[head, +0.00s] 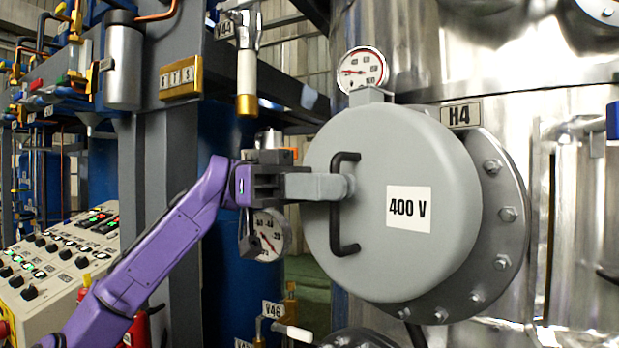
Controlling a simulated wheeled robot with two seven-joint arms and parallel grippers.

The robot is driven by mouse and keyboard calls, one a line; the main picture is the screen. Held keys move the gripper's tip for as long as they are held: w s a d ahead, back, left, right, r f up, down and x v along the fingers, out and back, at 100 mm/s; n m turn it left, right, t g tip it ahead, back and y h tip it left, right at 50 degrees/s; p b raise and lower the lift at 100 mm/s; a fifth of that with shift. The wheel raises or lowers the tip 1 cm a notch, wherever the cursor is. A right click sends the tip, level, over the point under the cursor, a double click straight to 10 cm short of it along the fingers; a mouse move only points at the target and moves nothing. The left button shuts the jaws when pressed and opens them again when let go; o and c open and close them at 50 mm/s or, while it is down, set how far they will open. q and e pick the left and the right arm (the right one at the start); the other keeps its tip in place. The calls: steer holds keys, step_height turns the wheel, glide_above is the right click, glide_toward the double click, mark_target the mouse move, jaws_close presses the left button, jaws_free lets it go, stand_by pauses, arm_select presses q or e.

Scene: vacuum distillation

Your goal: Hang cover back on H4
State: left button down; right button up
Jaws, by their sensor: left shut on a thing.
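The cover is a round grey cap (385,255) with a white "400 V" label and a black bar handle (345,240). It sits in front of a bolted flange (505,240) on the shiny vessel, beside the H4 sign (461,114). Whether it is seated or slightly apart from the flange I cannot tell. My left gripper (318,187) reaches in from the left on a purple arm, with its grey fingers shut at the upper part of the black handle. My right gripper is not in view.
A pressure gauge (362,70) sits just above the cover, and another gauge (268,235) hangs left of it. A button console (60,255) stands at the lower left. A white-and-brass valve handle (246,80) hangs above my left gripper.

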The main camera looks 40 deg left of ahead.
arm_select(q)
steer(key=shift+w+d+f+b, duration=0.1)
steer(key=shift+w+f, duration=0.35)
steer(key=shift+w, duration=0.25)
steer(key=shift+w+d+f+b, duration=0.15)
steer(key=shift+w+f, duration=0.3)
steer(key=shift+w, duration=0.3)
steer(key=shift+w+a+f+b, duration=0.1)
steer(key=shift+w+f, duration=0.35)
steer(key=shift+w, duration=0.25)
steer(key=shift+d, duration=0.1)
steer(key=c, duration=1.1)
jaws_free()
steer(key=b, duration=0.1)
glide_toward(348, 207)
